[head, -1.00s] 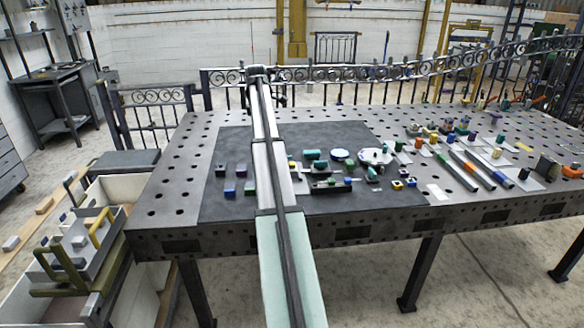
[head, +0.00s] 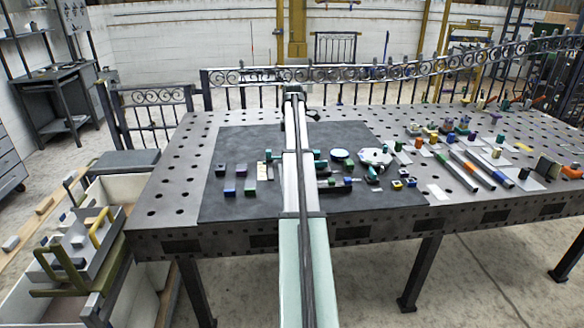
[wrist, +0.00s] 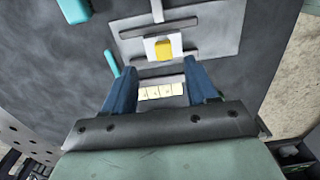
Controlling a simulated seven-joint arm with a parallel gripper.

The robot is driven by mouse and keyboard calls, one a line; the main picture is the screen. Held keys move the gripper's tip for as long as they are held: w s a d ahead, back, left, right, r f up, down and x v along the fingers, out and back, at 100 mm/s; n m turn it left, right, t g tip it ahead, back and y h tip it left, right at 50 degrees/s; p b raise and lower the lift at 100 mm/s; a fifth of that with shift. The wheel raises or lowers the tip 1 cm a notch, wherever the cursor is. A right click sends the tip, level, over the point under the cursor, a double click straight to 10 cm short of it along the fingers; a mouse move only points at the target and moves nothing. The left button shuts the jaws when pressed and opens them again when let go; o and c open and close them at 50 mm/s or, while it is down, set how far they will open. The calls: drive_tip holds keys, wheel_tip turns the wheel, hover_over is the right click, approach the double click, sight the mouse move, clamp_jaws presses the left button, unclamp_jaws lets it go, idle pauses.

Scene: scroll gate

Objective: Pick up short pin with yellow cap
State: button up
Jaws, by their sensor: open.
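In the wrist view, a small yellow cap (wrist: 163,50) sits by a white piece on a light grey plate (wrist: 205,38) with dark bars. It appears to be the short pin's cap, but no shaft can be made out. My gripper (wrist: 158,66) is open, its two blue fingers apart and nothing held between them. The yellow cap lies just beyond the fingertips, roughly centred between them. In the head view my arm hides the gripper and this spot, so I cannot pick out the yellow cap there.
A cream strip (wrist: 162,91) shows between my fingers. Teal pieces (wrist: 75,10) lie to the left in the wrist view. In the head view, several small blocks stand on the dark mat (head: 232,150) left of my arm. Pale discs (head: 341,155) and more parts lie to the right.

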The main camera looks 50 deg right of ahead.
drive_tip(key=f, duration=0.5)
drive_tip(key=shift+a+f, duration=0.3)
drive_tip(key=shift+a, duration=0.1)
drive_tip(key=shift+f, duration=0.55)
clamp_jaws()
